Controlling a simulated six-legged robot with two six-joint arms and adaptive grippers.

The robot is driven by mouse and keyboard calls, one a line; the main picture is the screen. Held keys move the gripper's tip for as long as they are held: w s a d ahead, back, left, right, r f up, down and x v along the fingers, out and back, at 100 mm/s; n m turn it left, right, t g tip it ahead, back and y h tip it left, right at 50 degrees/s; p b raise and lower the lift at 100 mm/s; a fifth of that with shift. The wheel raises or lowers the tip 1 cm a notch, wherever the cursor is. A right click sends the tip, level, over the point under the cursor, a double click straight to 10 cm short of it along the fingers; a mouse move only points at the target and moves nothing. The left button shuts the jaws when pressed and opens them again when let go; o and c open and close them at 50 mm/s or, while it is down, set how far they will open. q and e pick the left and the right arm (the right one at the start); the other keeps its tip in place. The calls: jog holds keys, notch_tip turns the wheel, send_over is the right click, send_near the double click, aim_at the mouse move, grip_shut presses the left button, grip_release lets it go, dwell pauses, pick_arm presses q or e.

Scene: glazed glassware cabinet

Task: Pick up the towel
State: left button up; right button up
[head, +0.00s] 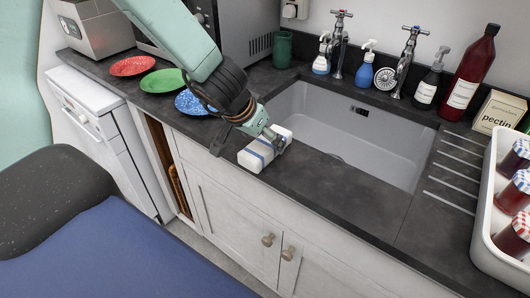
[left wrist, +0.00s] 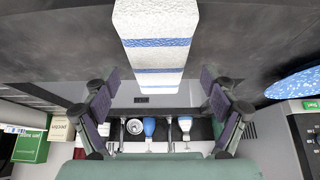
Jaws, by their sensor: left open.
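The towel (head: 254,157) is a white folded block with blue stripes. It lies on the dark worktop at its front edge, left of the sink basin. In the left wrist view the towel (left wrist: 155,28) runs from the top edge down to between my fingers. My left gripper (head: 270,140) is over the towel's sink-side end and hides part of it. In the left wrist view my left gripper (left wrist: 160,79) is open, with one finger on each side of the towel. I cannot tell whether the fingers touch it. My right gripper is not in view.
The sink (head: 350,125) lies right of the towel. Taps and bottles line the back. A white tray of jars (head: 483,235) stands at right.

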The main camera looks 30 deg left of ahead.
aim_at(265, 141)
pick_arm(q)
jog(key=shift+w+d+f+b, duration=0.3)
jog(key=shift+d+f+b, duration=0.2)
jog(key=shift+f+b, duration=0.15)
jog(key=shift+w+f, duration=0.25)
jog(key=shift+w+a+f, duration=0.3)
jog(key=shift+a+f, duration=0.05)
jog(key=shift+a, duration=0.2)
jog(key=shift+s+r, duration=0.1)
jog(key=shift+s, duration=0.05)
jog(key=shift+s+d+r, duration=0.2)
jog(key=shift+d, duration=0.1)
jog(key=c, duration=0.3)
jog(key=shift+w+a+f, duration=0.2)
jog(key=shift+w, duration=0.1)
jog(key=c, duration=0.5)
jog(key=shift+s+d+r, duration=0.15)
jog(key=shift+s, duration=0.05)
jog(key=c, duration=0.6)
jog(key=shift+w, duration=0.15)
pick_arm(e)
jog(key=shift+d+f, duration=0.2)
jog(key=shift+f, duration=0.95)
